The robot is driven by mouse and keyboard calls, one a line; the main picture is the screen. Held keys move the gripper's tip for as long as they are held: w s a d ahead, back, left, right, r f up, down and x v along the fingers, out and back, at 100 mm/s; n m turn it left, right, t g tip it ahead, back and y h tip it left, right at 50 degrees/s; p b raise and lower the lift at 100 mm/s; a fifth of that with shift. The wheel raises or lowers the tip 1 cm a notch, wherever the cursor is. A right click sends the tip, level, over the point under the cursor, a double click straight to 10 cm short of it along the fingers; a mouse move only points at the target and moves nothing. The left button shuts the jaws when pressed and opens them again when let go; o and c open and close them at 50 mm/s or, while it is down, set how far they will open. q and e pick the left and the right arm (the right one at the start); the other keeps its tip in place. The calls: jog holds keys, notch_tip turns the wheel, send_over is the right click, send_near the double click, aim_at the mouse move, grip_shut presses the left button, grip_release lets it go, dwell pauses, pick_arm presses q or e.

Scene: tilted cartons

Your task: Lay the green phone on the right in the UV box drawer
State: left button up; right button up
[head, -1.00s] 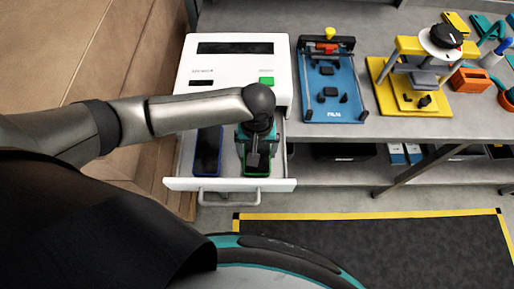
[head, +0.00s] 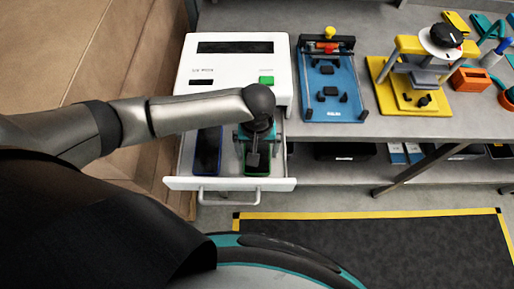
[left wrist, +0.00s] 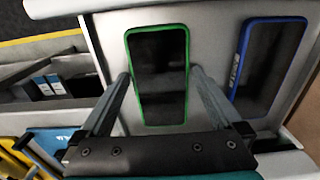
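The green phone (head: 256,173), dark with a green rim, lies in the right part of the open drawer (head: 230,185) of the white UV box (head: 235,68). In the left wrist view the green phone (left wrist: 159,95) lies flat on the drawer floor. My left gripper (head: 254,158) points down over it and hides much of it in the head view. In the left wrist view my left gripper (left wrist: 160,74) is open, one finger beside each long edge, with what look like narrow gaps. My right gripper is not in view.
A blue-rimmed phone (head: 207,152) lies in the drawer left of the green one. Right of the box stand a blue fixture (head: 333,105) and a yellow press (head: 385,75) on the grey bench. Cardboard-brown panels (head: 80,60) rise at the left.

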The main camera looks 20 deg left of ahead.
pick_arm(q)
notch_tip(320, 180, up, 15)
jog(key=p, duration=0.2)
jog(key=shift+r, duration=0.15)
dwell(0.8)
